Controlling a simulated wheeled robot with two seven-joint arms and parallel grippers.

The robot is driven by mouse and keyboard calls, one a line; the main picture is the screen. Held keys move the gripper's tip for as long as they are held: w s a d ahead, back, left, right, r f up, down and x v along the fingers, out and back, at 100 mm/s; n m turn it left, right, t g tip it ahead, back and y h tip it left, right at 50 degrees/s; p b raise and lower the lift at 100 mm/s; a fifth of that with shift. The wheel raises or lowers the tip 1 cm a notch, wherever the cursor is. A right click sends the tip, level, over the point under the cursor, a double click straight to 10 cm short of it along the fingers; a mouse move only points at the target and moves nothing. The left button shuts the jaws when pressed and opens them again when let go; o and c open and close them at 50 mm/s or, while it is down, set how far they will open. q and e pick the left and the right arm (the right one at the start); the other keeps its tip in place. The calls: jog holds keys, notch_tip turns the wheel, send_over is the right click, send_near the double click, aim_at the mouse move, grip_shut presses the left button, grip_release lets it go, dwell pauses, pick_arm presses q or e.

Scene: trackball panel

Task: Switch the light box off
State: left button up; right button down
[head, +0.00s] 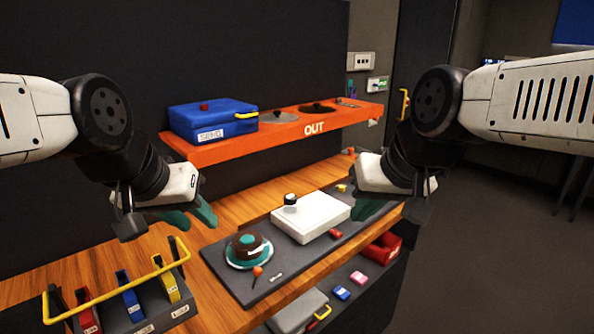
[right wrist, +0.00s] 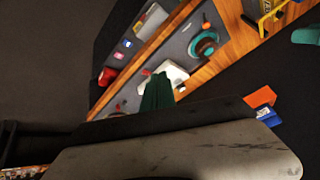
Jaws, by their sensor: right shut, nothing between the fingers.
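My left gripper (head: 202,214) hangs over the bench left of the panel, apart from the box.
A brown and teal ball (head: 247,248) sits on the panel left of the box, near an orange-red knob (head: 257,271). A yellow-railed rack (head: 130,311) holds colored blocks at the front left. An orange shelf (head: 230,149) with a blue box (head: 212,119) is behind.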

jog(key=w+r+m+g, duration=0.1)
jog(key=w+m+g, duration=0.15)
jog(key=w, duration=0.45)
jog(key=m+g+h, duration=0.2)
jog(key=m+g, duration=0.2)
jog(key=m, duration=0.4)
send_over(333, 231)
notch_tip(333, 231, down, 8)
jog(key=shift+r, duration=0.1)
notch_tip(333, 231, down, 14)
